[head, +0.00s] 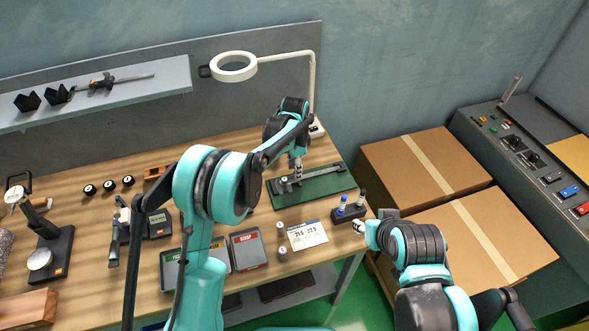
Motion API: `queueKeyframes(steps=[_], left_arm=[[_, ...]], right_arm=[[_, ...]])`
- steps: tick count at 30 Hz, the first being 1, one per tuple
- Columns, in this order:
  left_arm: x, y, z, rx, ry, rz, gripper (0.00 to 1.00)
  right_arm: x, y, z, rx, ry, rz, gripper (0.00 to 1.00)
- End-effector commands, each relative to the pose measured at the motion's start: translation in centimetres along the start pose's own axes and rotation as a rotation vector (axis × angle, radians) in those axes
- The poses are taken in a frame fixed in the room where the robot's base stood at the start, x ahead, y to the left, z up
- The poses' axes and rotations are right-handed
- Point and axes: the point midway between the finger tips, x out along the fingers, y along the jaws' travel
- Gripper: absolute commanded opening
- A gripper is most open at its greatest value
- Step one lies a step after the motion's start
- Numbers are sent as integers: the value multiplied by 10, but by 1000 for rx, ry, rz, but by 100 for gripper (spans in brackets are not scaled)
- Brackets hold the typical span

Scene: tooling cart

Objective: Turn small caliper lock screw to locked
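A dark caliper-like tool (321,174) lies on a green mat (325,190) at the right end of the wooden bench. My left gripper (297,176) points down over the tool's left part, close to or touching it. Its fingertips are too small to tell whether they are open or shut. The lock screw cannot be made out; it may be hidden by the gripper. My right gripper (360,227) is at the bench's front right corner, beside a small dark block, away from the caliper. Its finger opening cannot be told.
The dark block (349,213) holds blue- and white-topped items. A ring lamp (234,67) stands behind. Trays and gauges fill the left bench; cardboard boxes (425,165) stand right.

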Motion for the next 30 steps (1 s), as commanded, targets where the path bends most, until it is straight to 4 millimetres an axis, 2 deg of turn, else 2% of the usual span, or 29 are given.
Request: queueKeyframes(steps=[15, 21, 30], left_arm=[[-98, 0, 0, 0, 0, 0, 37], [-114, 0, 0, 0, 0, 0, 37], [-115, 0, 0, 0, 0, 0, 37]], right_arm=[[0, 0, 0, 0, 0, 0, 40], [0, 0, 0, 0, 0, 0, 40], [0, 0, 0, 0, 0, 0, 40]])
